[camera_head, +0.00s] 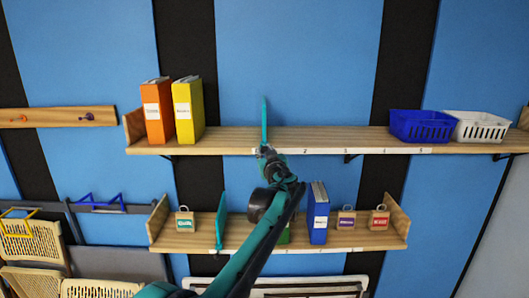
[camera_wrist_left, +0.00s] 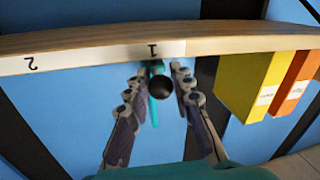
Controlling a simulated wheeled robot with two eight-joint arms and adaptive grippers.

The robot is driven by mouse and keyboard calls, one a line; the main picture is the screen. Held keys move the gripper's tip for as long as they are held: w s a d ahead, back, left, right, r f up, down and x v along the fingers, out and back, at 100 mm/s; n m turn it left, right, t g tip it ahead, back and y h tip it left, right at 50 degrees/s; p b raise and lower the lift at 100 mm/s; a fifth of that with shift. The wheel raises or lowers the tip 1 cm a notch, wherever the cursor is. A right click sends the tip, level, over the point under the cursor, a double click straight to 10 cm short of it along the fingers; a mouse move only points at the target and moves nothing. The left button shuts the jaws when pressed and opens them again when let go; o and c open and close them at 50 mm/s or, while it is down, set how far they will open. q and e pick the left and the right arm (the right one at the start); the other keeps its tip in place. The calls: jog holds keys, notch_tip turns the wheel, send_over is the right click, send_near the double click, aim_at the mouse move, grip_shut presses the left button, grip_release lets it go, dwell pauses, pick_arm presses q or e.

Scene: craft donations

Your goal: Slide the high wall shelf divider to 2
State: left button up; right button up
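The high wall shelf (camera_head: 230,142) is a long wooden board with a numbered front strip. Its teal divider (camera_head: 264,115) stands upright at the left-middle part. In the left wrist view, which shows the shelf upside down, the divider's teal front part with a black knob (camera_wrist_left: 160,87) is beside label 1 (camera_wrist_left: 152,49). Label 2 (camera_wrist_left: 30,63) is further left there; in the head view label 2 (camera_head: 305,151) is right of the divider. My left gripper (camera_head: 267,153) is at the shelf's front edge, open, with its fingers (camera_wrist_left: 160,70) on either side of the knob. My right gripper is not in view.
An orange binder (camera_head: 157,115) and a yellow binder (camera_head: 188,112) stand left of the divider. Blue (camera_head: 420,126) and white (camera_head: 478,127) baskets are at the right end. The shelf between is clear. A lower shelf (camera_head: 370,240) holds a blue binder (camera_head: 318,220) and small bags.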

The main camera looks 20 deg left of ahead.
pick_arm(q)
grip_shut()
jog(key=shift+d, duration=0.1)
jog(key=w+d, duration=0.1)
jog(key=d, duration=0.3)
jog(key=w+d+p, duration=0.1)
jog(key=w+d, duration=0.1)
jog(key=d, duration=0.3)
jog(key=w+d+p, duration=0.1)
jog(key=d, duration=0.4)
jog(key=shift+w+d, duration=0.2)
jog(key=shift+d, duration=0.05)
jog(key=shift+s+a, duration=0.15)
jog(key=shift+a, duration=0.15)
jog(key=o, duration=0.9)
grip_release()
jog(key=shift+d, duration=0.2)
jog(key=v, duration=1.2)
